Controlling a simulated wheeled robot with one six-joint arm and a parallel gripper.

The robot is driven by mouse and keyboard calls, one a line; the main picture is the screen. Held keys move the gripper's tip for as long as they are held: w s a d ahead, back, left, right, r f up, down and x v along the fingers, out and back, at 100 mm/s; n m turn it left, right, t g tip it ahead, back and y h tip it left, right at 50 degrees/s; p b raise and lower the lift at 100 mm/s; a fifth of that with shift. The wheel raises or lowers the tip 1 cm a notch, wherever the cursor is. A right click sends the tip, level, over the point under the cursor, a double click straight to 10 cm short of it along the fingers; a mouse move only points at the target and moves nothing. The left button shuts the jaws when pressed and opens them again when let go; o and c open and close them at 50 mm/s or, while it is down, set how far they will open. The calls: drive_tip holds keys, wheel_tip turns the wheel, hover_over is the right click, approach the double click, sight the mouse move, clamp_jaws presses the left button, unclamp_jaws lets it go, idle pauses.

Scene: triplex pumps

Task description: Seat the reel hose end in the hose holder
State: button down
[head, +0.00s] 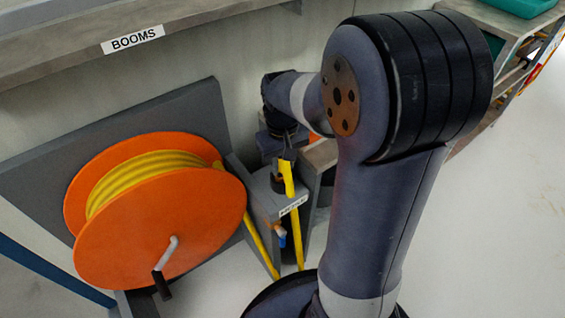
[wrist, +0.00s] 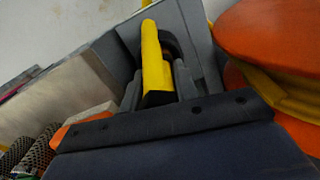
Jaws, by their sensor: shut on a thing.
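The yellow reel hose end (head: 288,180) is held between the jaws of my gripper (head: 287,153), which is shut on it. In the wrist view, the yellow hose end (wrist: 154,55) lies between the two grey fingers (wrist: 158,82). The hose holder is a grey block (head: 266,199) with a white label and a dark round opening (head: 277,183). In the wrist view, the dark opening (wrist: 171,43) shows just right of and behind the hose end. The hose end overlaps the opening in both views; I cannot tell whether it is inside.
The orange reel (head: 160,220) with yellow hose wound on it stands left of the holder. Yellow hose runs down in front of the holder (head: 298,238). A shelf marked BOOMS (head: 133,39) is above, at the wall. Open floor (head: 500,220) lies to the right.

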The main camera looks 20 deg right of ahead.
drive_tip(key=shift+f, duration=0.1)
drive_tip(key=c, duration=1.1)
unclamp_jaws()
wheel_tip(320, 180, up, 12)
drive_tip(key=p, duration=0.4)
